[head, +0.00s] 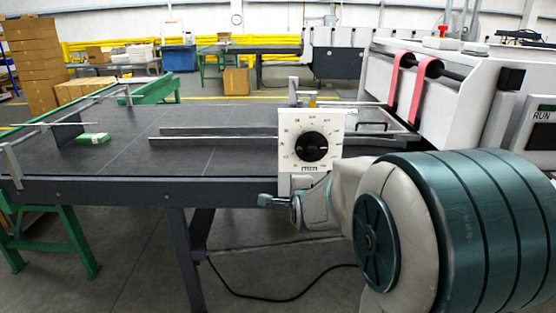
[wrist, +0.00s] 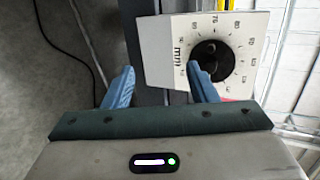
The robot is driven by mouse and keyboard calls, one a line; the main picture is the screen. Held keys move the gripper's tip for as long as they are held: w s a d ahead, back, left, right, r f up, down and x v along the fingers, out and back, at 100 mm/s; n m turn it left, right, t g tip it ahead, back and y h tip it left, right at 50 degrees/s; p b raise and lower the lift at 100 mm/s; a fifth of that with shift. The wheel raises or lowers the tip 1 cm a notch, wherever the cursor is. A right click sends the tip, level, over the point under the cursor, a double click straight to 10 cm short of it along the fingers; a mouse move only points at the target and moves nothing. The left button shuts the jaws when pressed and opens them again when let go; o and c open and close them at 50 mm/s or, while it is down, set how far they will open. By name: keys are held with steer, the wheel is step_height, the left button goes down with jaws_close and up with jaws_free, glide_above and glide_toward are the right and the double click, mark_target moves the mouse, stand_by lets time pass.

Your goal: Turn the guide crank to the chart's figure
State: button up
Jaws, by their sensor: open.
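The guide crank shows as a round black knob (head: 311,147) on a white square dial plate (head: 290,125) with a ring of printed figures, at the table's near edge in the head view. In the wrist view the knob (wrist: 211,61) is upper right of centre, on the tilted dial plate (wrist: 157,50). My gripper (head: 268,201) is below the dial plate. In the wrist view its blue fingers (wrist: 160,80) are spread with nothing between them. The right fingertip overlaps the knob's lower left edge in the picture; I cannot tell whether they touch. No chart is recognisable.
The dark feed table (head: 120,165) carries long metal guide rails (head: 215,133) and a small green-and-white pack (head: 92,139). The machine housing (head: 470,85) with pink belts and a RUN screen (head: 541,125) stands at right. A black cable (head: 270,298) lies on the floor below.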

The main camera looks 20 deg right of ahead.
mark_target(313, 153)
steer(key=w+d+r+m+t+h+b, duration=0.25)
steer(key=w+d+m+t, duration=0.2)
steer(key=d+m, duration=0.55)
steer(key=shift+m, duration=0.4)
steer(key=x, duration=0.8)
steer(key=a+x, duration=0.1)
steer(key=x, duration=0.4)
steer(key=shift+w+a+f+p, duration=0.1)
steer(key=shift+w+f+p, duration=0.05)
steer(key=shift+f+p, duration=0.25)
steer(key=c, duration=1)
